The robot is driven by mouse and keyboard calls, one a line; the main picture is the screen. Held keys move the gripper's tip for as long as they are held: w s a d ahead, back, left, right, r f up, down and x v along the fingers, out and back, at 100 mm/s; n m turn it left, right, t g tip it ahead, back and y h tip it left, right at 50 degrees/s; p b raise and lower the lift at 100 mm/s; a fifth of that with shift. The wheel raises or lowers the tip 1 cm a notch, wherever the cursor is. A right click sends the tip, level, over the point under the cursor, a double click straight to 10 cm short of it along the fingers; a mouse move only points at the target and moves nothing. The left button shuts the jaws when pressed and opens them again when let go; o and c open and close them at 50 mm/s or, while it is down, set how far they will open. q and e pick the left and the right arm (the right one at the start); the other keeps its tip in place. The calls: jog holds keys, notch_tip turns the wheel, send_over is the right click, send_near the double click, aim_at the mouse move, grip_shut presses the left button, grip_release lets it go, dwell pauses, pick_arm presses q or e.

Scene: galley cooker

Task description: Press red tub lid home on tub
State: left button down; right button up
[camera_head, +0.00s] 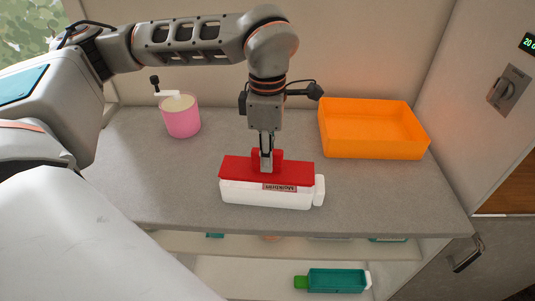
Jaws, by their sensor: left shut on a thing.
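The white tub (245,195) stands on the grey counter, near its front edge. A label shows on its front and a white tab sticks out at its right end. The red lid (237,172) lies across the top of the tub, with a raised red grip in its middle. My left gripper (266,165) points straight down and is shut on the lid's red grip. I cannot tell whether the lid is fully seated on the rim. My right gripper is not in view.
A pink pot (181,120) with pale contents and a white handle stands at the back left. An orange tray (371,146) stands at the back right. The counter (130,185) is clear to the left of the tub. A teal container (337,281) lies on the shelf below.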

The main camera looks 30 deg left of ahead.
pick_arm(q)
jog(key=shift+f+b, duration=0.35)
jog(key=shift+f, duration=0.3)
jog(key=shift+f, duration=0.35)
jog(key=shift+f+b, duration=0.45)
jog(key=c, duration=1.9)
grip_release()
jog(key=o, duration=0.6)
jog(key=shift+r, duration=0.1)
